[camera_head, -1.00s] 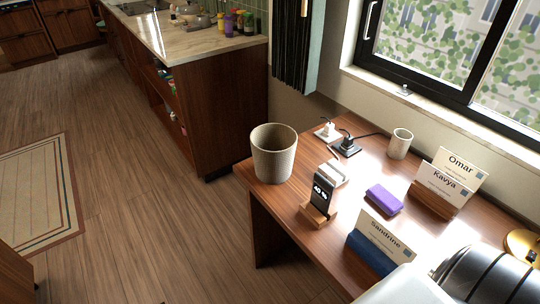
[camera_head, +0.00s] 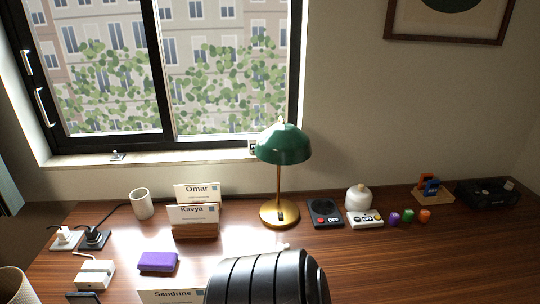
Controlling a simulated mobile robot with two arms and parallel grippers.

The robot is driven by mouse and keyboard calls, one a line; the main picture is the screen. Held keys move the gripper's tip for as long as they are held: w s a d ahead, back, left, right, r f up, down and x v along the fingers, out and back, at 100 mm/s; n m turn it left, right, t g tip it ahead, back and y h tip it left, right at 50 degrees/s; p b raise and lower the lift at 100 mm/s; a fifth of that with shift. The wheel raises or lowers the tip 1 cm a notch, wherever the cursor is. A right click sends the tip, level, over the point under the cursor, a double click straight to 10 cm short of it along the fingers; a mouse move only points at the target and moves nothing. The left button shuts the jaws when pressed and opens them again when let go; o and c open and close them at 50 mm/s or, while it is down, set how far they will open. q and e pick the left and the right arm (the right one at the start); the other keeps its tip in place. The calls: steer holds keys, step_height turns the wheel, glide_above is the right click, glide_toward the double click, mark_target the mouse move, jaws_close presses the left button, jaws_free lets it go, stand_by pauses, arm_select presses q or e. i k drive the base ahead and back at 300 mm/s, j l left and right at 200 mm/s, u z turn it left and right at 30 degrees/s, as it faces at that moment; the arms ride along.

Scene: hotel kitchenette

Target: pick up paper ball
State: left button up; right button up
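I see no paper ball in this view. Neither my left gripper nor my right gripper is in view. A wooden desk (camera_head: 355,262) runs across the lower part of the picture under the window. The rim of a light textured bin or pot (camera_head: 12,284) shows at the lower left edge, and its inside is mostly cut off.
A black ribbed rounded object (camera_head: 268,279) blocks the front middle. A green lamp (camera_head: 284,145), name cards (camera_head: 192,214), a white cup (camera_head: 142,204), a purple block (camera_head: 157,262), and a black device (camera_head: 487,194) stand on the desk. The right front desk surface is clear.

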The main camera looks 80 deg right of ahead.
mark_target(281, 246)
steer(key=z, duration=0.45)
steer(key=l+z, duration=0.1)
steer(key=z, duration=0.8)
steer(key=l+z, duration=0.1)
steer(key=z, duration=0.75)
steer(key=l+z, duration=0.1)
steer(key=z, duration=0.35)
steer(key=k+j+z, duration=0.1)
steer(key=z, duration=0.25)
steer(key=k+j+z, duration=0.1)
steer(key=z, duration=0.25)
steer(key=k+z, duration=0.35)
steer(key=i+l, duration=0.05)
steer(key=i, duration=0.05)
